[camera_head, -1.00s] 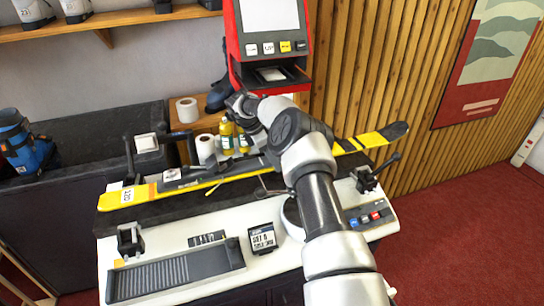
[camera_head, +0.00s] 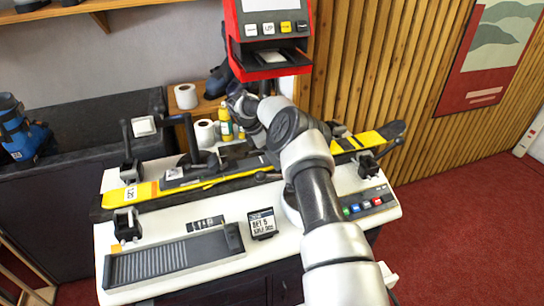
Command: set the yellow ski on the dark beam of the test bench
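The yellow ski (camera_head: 150,191), with dark tips and a dark binding, lies lengthwise across the test bench (camera_head: 180,231). Its left end carries a white number tag, and its right tip rises beside the wooden wall. The dark beam (camera_head: 104,213) shows as a strip beneath the ski. The ski looks on it or very close above it; I cannot tell whether they touch. My arm crosses in front of the ski's middle. My gripper's fingers are hidden behind the arm, so their grip on the ski cannot be seen.
Dark clamps (camera_head: 127,224) stand at the bench's left end, with another at the right (camera_head: 366,165). A small display (camera_head: 262,223) and a ribbed pad (camera_head: 160,263) occupy the front. Paper rolls (camera_head: 185,96), yellow bottles and a red machine (camera_head: 268,70) stand behind.

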